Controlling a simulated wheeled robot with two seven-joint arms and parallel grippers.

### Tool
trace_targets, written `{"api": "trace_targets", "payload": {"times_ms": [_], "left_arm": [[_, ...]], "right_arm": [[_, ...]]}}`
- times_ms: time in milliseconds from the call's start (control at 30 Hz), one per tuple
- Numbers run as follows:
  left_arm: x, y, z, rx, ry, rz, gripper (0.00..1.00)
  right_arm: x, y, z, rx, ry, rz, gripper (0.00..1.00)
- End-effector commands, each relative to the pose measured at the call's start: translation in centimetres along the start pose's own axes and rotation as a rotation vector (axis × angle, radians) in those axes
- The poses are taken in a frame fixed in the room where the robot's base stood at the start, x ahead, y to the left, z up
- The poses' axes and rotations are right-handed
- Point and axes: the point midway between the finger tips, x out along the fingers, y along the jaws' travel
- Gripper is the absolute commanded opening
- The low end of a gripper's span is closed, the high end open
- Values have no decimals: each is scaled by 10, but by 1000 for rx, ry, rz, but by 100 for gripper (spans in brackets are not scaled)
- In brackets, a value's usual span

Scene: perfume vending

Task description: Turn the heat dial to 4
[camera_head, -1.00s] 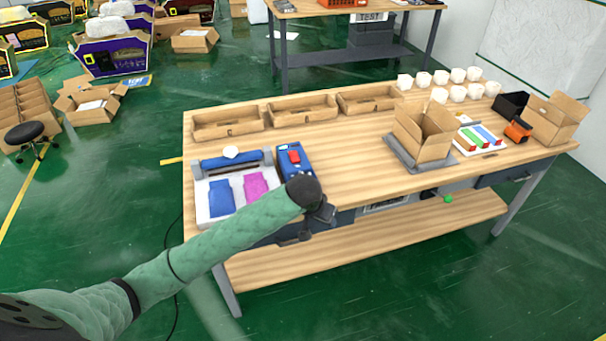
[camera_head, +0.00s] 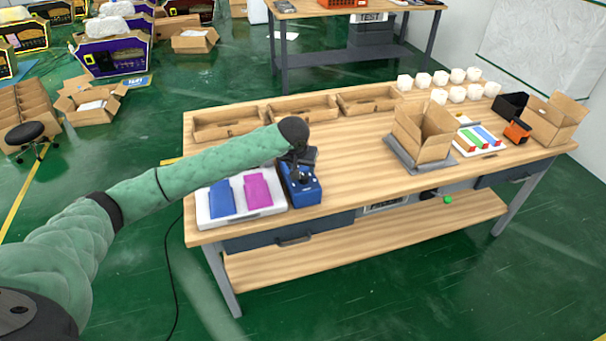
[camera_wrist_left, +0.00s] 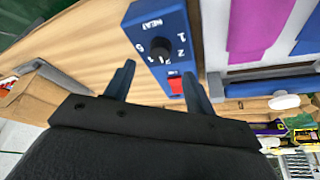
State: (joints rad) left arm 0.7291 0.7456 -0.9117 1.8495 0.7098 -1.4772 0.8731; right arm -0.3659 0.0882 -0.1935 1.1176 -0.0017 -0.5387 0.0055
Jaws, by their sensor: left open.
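The blue control box (camera_head: 308,194) stands at the table's front left, beside the white sealer tray. In the left wrist view the box (camera_wrist_left: 140,14) shows the word HEAT, white numbers, a black round heat dial (camera_wrist_left: 161,46) and a red switch (camera_wrist_left: 176,83). I cannot tell which number the dial points to. My left gripper (camera_head: 298,172) is over the box and hides the dial in the head view. In the wrist view the gripper (camera_wrist_left: 159,72) is open and empty, its fingers apart either side of the red switch, fingertips just short of the dial. My right gripper is not in view.
The white sealer tray (camera_head: 276,208) with a blue pouch (camera_head: 222,198) and a pink pouch (camera_head: 257,190) is left of the box. Cardboard trays (camera_head: 303,109) line the table's back. An open carton (camera_head: 423,135) stands to the right. The table middle is clear.

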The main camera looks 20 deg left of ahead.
Motion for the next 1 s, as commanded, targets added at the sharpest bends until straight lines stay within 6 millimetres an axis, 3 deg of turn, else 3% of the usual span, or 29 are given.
{"api": "trace_targets", "payload": {"times_ms": [100,400,833,867,1000], "left_arm": [[14,0,0,1,-2,-2,55],[54,0,0,0,-1,-1,55],[66,0,1,1,1,0,55],[66,0,1,1,1,0,53],[65,0,1,1,1,0,25]], "right_arm": [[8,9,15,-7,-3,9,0],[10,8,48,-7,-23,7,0],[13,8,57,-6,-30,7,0],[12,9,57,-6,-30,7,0],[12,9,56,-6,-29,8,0]]}}
